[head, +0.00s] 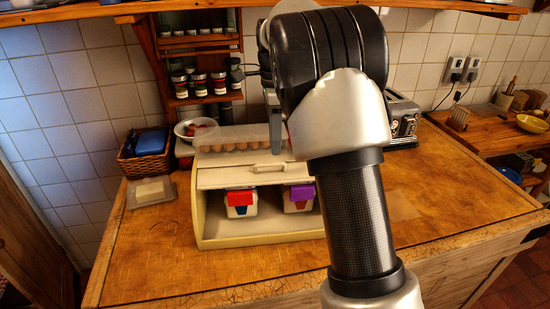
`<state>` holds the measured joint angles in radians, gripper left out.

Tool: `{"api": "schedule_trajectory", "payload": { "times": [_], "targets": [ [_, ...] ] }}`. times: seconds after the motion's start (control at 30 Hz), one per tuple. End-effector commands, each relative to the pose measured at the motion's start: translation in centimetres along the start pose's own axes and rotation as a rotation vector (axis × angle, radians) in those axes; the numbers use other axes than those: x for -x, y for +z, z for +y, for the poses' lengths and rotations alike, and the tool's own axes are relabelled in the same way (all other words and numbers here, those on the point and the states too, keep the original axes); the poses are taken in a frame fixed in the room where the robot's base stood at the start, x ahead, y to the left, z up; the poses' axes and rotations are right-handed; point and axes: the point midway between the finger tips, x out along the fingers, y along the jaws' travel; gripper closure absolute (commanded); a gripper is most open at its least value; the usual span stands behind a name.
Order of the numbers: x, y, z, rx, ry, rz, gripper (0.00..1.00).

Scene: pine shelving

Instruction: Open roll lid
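The cream bread box (200,222) stands on the wooden counter, left of my arm in the head view. Its roll lid (225,178) covers the upper front, with a small handle (263,168) on it. Below the lid the front is open, and two cartons show inside: one with a red top (240,203) and one with a purple top (298,198). My gripper (275,120) is mostly hidden behind my arm; one grey finger points down above the box. I cannot tell whether it touches the box or is open. My arm hides the box's right side.
A clear tray of eggs (235,143) sits on top of the box. A wicker basket (147,160), a butter dish (152,191) and a white bowl (188,127) stand to the left. A toaster (402,120) stands right, behind my arm. The counter front is clear.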

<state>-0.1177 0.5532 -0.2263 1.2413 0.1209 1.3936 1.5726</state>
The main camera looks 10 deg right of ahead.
Motion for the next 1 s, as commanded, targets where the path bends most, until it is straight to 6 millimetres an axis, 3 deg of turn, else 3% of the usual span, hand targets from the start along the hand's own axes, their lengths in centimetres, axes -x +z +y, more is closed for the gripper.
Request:
{"api": "schedule_trajectory", "payload": {
  "times": [0.1,0.3,0.67,0.83,1.0],
  "targets": [
    [-2.4,0.0,0.1,0.0,0.003,0.0,0.73],
    [-4.5,0.0,0.0,0.001,0.001,0.0,0.73],
    [-4.9,0.0,0.0,0.0,0.0,0.0,0.73],
    [-4.9,0.0,0.0,0.0,0.0,0.0,1.0],
    [-4.9,0.0,0.0,0.0,0.0,0.0,1.0]
  ]
}}
